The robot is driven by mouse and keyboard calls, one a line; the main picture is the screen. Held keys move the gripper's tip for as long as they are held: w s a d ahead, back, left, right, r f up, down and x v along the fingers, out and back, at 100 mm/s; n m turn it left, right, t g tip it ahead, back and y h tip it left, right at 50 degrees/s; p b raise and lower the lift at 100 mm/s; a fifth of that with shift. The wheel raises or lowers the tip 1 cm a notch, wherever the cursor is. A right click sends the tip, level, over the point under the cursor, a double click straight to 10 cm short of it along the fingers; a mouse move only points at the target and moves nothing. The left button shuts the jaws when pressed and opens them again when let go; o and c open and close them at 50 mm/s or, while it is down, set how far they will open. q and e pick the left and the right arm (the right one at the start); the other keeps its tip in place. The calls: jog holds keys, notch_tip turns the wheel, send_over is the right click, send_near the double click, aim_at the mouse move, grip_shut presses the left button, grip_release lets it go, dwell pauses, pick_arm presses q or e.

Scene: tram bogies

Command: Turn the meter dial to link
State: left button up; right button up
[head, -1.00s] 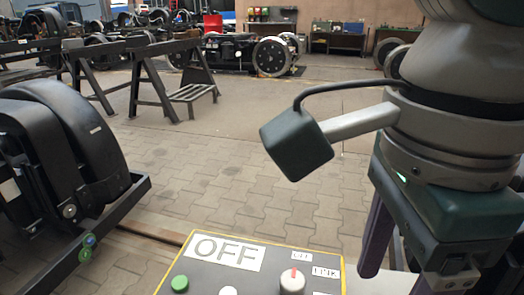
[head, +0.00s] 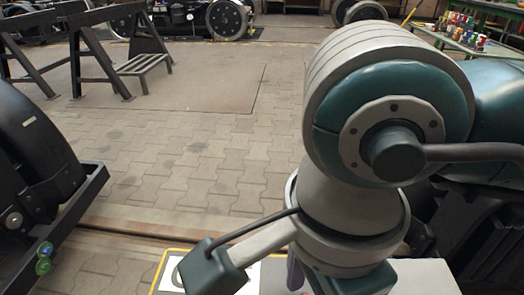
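The meter panel (head: 169,262), with a yellow edge, is at the bottom of the head view. Only its upper left part shows, with a piece of the large white label. My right arm and its wrist camera cover the rest, so the dial and its link mark are hidden. My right gripper (head: 295,272) is over the panel area, and only a bit of one purple finger shows beside the wrist. Its fingertips are hidden, and I cannot tell whether it touches the dial. My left gripper is out of view.
A dark bogie part with a black frame (head: 75,215) stands close on the left. Black trestles (head: 88,55) stand farther back left. A green table (head: 470,45) with colourful items is at the back right. The paved floor (head: 190,150) in the middle is clear.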

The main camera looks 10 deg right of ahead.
jog(key=shift+f, duration=0.2)
jog(key=shift+w, duration=0.1)
grip_shut()
dwell(0.4)
